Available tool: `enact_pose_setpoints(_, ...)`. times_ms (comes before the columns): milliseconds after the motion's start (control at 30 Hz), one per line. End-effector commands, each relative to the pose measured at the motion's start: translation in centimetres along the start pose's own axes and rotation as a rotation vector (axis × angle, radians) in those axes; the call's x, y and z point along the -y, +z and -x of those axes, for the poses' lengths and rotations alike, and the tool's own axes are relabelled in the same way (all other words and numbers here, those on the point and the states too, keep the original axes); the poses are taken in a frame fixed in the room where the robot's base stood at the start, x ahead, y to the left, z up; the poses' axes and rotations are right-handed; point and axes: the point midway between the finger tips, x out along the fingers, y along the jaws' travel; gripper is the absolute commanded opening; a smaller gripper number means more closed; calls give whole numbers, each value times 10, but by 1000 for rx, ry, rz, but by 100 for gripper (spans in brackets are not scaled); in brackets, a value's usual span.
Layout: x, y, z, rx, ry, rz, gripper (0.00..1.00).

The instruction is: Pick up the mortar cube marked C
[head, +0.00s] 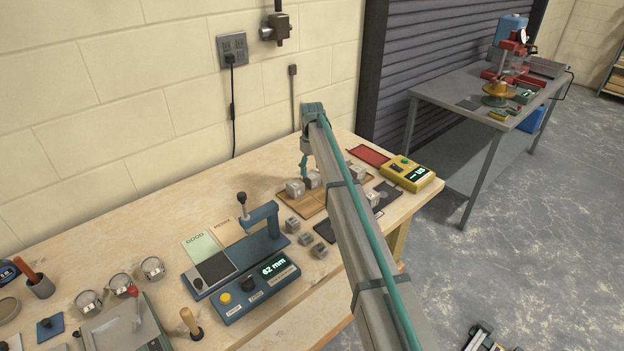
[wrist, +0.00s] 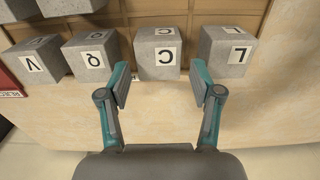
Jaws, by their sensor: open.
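In the wrist view, the grey cube marked C (wrist: 158,53) stands in a row of cubes, its letter upside down in the picture. My gripper (wrist: 162,78) is open and empty, with its teal fingertips to the left and right of the C cube's near edge. I cannot tell whether they touch it. In the head view, my gripper (head: 306,168) is low over the wooden tray (head: 286,200) by the wall, among grey cubes whose letters are too small to read. My arm hides part of the tray.
In the wrist view, lettered cubes stand close on the left (wrist: 94,54) and right (wrist: 229,50) of the C cube. A red reject mat (wrist: 9,80) is at the left edge. A yellow meter (head: 408,174) and a blue measuring device (head: 255,275) stand on the bench.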

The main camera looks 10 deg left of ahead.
Motion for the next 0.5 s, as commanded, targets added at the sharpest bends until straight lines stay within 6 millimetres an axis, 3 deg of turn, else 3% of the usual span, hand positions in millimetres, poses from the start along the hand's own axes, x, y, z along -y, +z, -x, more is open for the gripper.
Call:
enact_pose_setpoints(300, -1, 2, -36, 1, 0, 0, 65)
enact_pose_setpoints(500, -1, 1, -39, 0, 0, 0, 65)
